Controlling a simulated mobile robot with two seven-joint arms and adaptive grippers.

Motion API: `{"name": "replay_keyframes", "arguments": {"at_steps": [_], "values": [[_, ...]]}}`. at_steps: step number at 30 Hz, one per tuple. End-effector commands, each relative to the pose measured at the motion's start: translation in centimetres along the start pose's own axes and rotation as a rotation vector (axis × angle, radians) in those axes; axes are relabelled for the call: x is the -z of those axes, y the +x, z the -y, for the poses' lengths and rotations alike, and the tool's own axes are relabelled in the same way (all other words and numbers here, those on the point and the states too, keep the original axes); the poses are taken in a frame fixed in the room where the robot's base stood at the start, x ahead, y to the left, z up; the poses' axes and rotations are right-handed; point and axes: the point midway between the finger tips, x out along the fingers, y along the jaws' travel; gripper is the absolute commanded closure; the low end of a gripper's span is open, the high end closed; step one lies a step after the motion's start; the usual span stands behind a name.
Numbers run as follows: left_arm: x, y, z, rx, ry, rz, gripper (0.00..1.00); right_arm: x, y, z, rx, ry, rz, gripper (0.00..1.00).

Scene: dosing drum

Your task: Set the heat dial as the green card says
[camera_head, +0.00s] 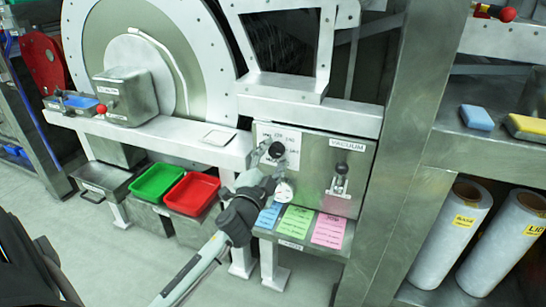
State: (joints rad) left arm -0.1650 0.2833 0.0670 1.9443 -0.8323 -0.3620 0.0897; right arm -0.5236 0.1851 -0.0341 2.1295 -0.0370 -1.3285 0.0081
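The green card (295,221) lies on a small shelf between a blue card (268,216) and a pink card (328,230). Its writing is too small to read. Above it is a metal control panel (312,150) with a white printed label at its left. A round black knob (277,150), which looks like the heat dial, shows in front of this label. My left gripper (266,170) is at the panel's left part, close to the knob. Whether it touches the knob and whether its fingers are open I cannot tell. My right gripper is out of view.
A lever labelled VACUUM (339,180) is on the panel's right. A green tray (158,182) and a red tray (192,194) sit left of my arm. A steel post (400,150) stands right of the panel, with large rolls (450,232) beyond it.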

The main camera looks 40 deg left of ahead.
Motion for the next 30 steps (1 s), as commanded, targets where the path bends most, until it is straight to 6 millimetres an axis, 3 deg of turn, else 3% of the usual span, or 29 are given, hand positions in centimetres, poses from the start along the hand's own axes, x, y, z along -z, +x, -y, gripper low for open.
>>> {"name": "replay_keyframes", "arguments": {"at_steps": [11, 24, 30], "values": [[0.0, -0.7, -0.1, -0.001, -0.003, 0.001, 0.45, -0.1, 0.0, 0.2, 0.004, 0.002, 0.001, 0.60], [-0.1, -9.3, -0.1, -0.002, -0.005, 0.005, 0.45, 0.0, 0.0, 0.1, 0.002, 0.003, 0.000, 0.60], [0.0, -11.6, 0.0, 0.000, -0.003, 0.002, 0.45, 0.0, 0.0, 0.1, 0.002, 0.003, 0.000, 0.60]]}}
